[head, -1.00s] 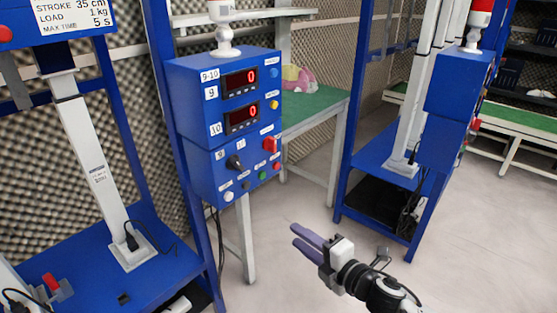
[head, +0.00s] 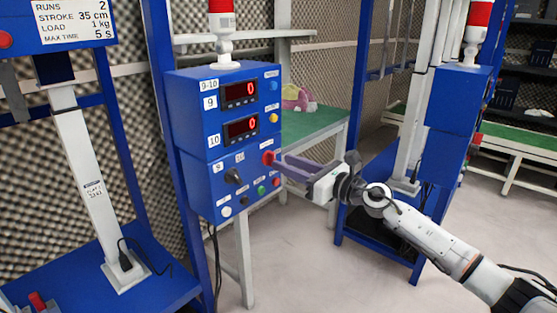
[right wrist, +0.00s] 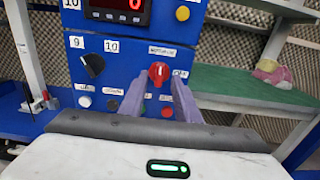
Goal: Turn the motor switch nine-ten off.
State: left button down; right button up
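The motor switch is a red rotary knob (head: 267,157) on the right part of the lower front of the blue 9-10 control box (head: 196,130). In the right wrist view the red knob (right wrist: 159,72) shows a light pointer mark standing about upright, and a white label sits above it. My right gripper (head: 279,163) reaches in from the right with its purple fingers spread. In the wrist view the open fingertips (right wrist: 159,82) are on either side of the knob, and a gap shows between. I cannot tell whether they touch it. My left gripper is not in view.
A black selector knob (right wrist: 93,65) is left of the red one. Several small buttons, including a green one (head: 262,190), sit just below. Two red displays (head: 240,91) show 0 above. A green-topped table (head: 310,124) stands behind the box; a second blue station (head: 450,110) is at right.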

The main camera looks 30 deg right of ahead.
aim_at(272, 159)
jog(key=shift+x, duration=1.8)
jog(key=shift+c, duration=0.2)
grip_shut()
